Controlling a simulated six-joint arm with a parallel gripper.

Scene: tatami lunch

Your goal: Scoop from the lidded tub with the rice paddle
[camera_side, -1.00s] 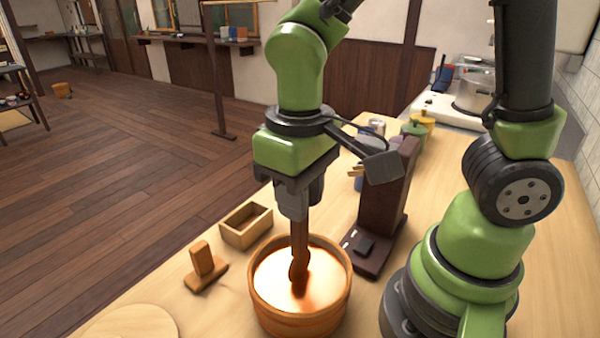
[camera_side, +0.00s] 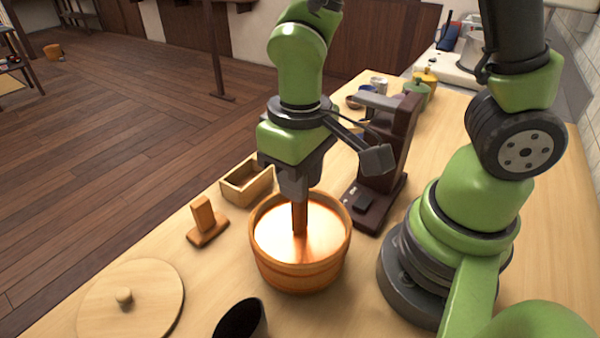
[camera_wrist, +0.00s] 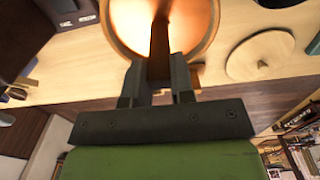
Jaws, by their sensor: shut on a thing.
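The wooden tub (camera_side: 300,275) stands uncovered on the counter, its inside glowing orange-white. It also shows in the wrist view (camera_wrist: 118,25). The round wooden lid (camera_side: 155,290) with a small knob lies flat on the counter at the front left, apart from the tub; the wrist view shows it too (camera_wrist: 245,62). My gripper (camera_side: 297,195) is above the tub, shut on the brown rice paddle (camera_side: 299,218). The paddle points down into the tub, and its lower end is hidden or lost in the glare. In the wrist view the paddle (camera_wrist: 159,45) runs from between my fingers (camera_wrist: 158,85) into the tub.
A small open wooden box (camera_side: 247,182) and a wooden stand (camera_side: 206,222) sit left of the tub. A dark machine (camera_side: 385,165) stands behind it to the right. A black cup (camera_side: 240,322) is at the front edge.

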